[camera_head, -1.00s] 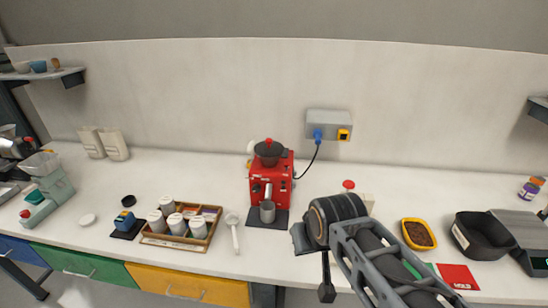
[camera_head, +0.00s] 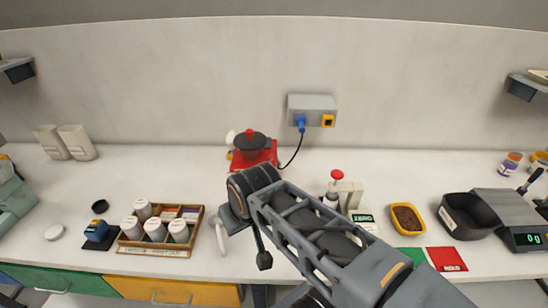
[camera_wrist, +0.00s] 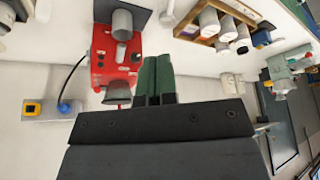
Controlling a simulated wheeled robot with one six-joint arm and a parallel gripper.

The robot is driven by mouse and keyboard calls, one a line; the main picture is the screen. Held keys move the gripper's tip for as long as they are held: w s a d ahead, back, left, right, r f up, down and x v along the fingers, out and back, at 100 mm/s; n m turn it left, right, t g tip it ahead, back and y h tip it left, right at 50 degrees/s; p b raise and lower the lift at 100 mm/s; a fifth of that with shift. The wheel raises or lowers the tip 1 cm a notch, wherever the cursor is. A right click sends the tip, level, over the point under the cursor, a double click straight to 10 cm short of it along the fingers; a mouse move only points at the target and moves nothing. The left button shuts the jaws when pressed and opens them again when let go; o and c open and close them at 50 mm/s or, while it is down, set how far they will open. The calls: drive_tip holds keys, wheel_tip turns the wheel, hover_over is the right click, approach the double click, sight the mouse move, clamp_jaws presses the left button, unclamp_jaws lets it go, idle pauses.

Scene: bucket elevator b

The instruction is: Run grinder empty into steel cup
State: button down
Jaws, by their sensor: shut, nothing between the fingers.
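The red grinder (camera_head: 268,160) with a dark lidded hopper (camera_head: 249,142) stands near the back wall, its lower part hidden behind my arm in the head view. It appears upside down in the wrist view (camera_wrist: 102,62). The steel cup (camera_wrist: 122,25) stands at the grinder's front on a dark mat (camera_wrist: 138,10); my arm hides it in the head view. My gripper (camera_wrist: 155,62) shows in the wrist view as two dark green fingers, shut together and empty. The fingers appear beside the grinder in that picture; contact is not visible. I cannot make out the fingers in the head view.
A grey outlet box (camera_head: 311,107) holds a blue plug (camera_head: 300,123) and a yellow-black switch (camera_head: 327,120). A jar tray (camera_head: 190,213) and white spoon (camera_head: 220,236) lie left. A red-topped bottle (camera_head: 336,176), brown-filled yellow tray (camera_head: 408,218) and black bin (camera_head: 470,215) stand right.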

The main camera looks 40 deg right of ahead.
sight(270, 160)
drive_tip(key=w+d+r+m+b, duration=0.1)
drive_tip(key=w+d+m+b, duration=0.3)
drive_tip(key=d, duration=0.8)
drive_tip(key=w+d+r+m+b, duration=0.2)
drive_tip(key=w+d+m+b, duration=0.2)
drive_tip(key=d, duration=0.7)
drive_tip(key=w+m, duration=0.2)
drive_tip(key=m, duration=0.1)
drive_tip(key=shift+w+d+m, duration=0.35)
drive_tip(key=shift+d+m, duration=0.05)
drive_tip(key=w+f+p, duration=0.2)
drive_tip(key=w+f, duration=0.6)
drive_tip(key=shift+w+a+f, duration=0.15)
drive_tip(key=shift+a, duration=0.25)
drive_tip(key=shift+d, duration=0.1)
